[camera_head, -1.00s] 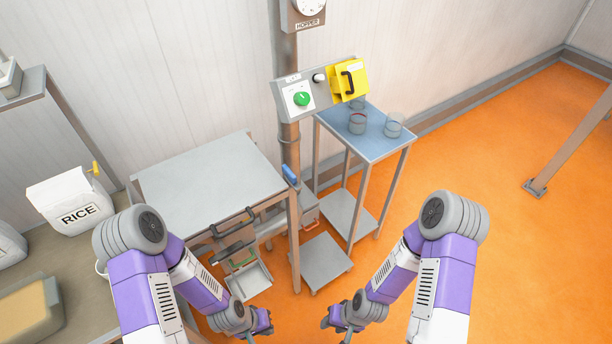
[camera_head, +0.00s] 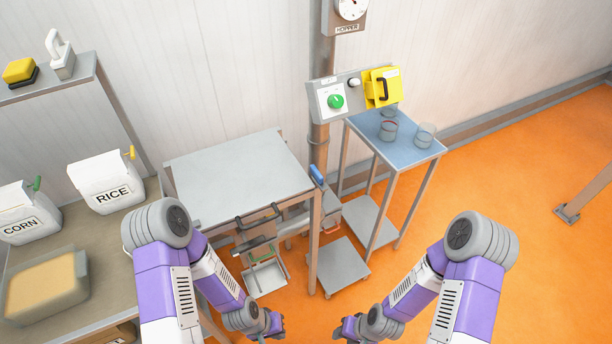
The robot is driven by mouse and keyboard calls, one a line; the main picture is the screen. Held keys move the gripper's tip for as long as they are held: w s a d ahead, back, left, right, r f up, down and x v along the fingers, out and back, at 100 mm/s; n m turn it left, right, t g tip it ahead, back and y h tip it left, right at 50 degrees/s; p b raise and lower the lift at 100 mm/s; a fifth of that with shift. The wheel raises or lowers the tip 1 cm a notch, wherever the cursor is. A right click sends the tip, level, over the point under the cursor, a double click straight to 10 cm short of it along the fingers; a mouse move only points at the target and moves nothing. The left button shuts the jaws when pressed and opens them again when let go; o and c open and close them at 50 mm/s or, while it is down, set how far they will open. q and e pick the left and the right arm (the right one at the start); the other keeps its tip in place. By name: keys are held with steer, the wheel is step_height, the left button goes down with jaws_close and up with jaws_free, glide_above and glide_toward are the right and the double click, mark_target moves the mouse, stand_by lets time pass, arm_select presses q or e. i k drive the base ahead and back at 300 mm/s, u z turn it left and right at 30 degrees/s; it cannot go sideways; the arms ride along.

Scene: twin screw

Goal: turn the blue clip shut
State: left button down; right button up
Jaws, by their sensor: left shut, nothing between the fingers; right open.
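A small blue piece (camera_head: 317,174), the only clip-like blue thing I see, stands at the right corner of the grey table, by the post. It is tilted, and its fine shape is too small to tell. My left gripper (camera_head: 274,326) is low in the view, below and left of the blue piece and well apart from it. It is shut and empty. My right gripper (camera_head: 345,328) is low and to the right of the left one, also well apart from the blue piece. It is open.
The grey table (camera_head: 240,175) has a bare top. A blue-topped stand (camera_head: 405,150) with several clear cups is at its right. A control panel (camera_head: 338,100) is on the post. White RICE (camera_head: 108,185) and CORN (camera_head: 22,215) containers stand at left. Orange floor is free at right.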

mark_target(319, 178)
steer(key=k, duration=0.4)
steer(key=z, duration=0.75)
steer(key=i, duration=0.75)
steer(key=u, duration=0.6)
